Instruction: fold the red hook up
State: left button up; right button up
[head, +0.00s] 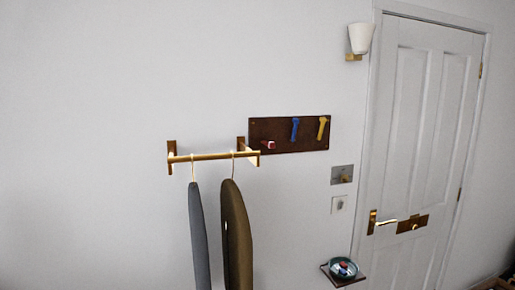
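A dark brown hook board (288,147) is mounted on the white wall, right of the middle of the head view. The small red hook (269,145) is at the board's left part and appears to stick out from it towards me, with a pale patch at its end. A blue hook (295,129) and a yellow hook (322,127) lie long and nearly upright against the board. Neither of my grippers is in view.
A brass rail (210,157) with a grey hanging item (198,235) and a brown one (237,235) juts out just left of the board. A wall lamp (359,40), a white door (425,150) and a small shelf with a bowl (343,269) are at the right.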

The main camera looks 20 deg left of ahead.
aim_at(271, 144)
jog(key=u, duration=0.9)
jog(key=i, duration=0.45)
jog(key=z, duration=0.1)
